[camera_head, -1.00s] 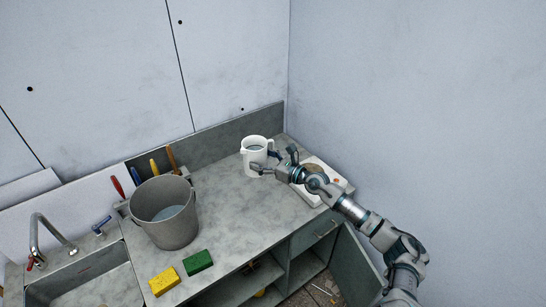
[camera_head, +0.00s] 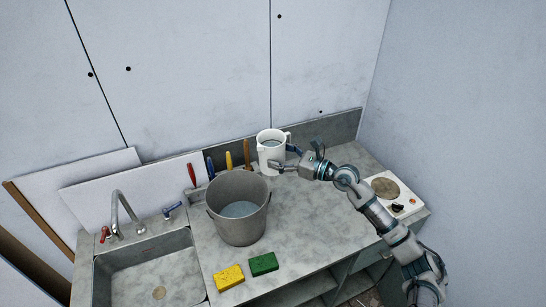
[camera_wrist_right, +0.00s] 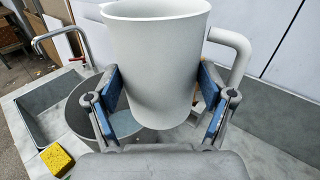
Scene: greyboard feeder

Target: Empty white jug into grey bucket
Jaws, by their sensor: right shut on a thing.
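The white jug (camera_head: 270,152) is upright near the back of the counter, with liquid showing in its mouth. My right gripper (camera_head: 290,164) is shut on the jug from the right. In the right wrist view the blue-padded fingers of my right gripper (camera_wrist_right: 158,100) press on both sides of the jug (camera_wrist_right: 155,60), and its handle is on the right. The grey bucket (camera_head: 238,212) stands on the counter to the left and nearer, with liquid inside. It also shows partly behind the jug in the right wrist view (camera_wrist_right: 78,112). My left gripper is not in view.
A yellow sponge (camera_head: 228,277) and a green sponge (camera_head: 263,264) lie in front of the bucket. A sink (camera_head: 150,268) with a tap (camera_head: 125,212) is at left. Several coloured handles stand behind the bucket. A hotplate (camera_head: 392,193) sits at right.

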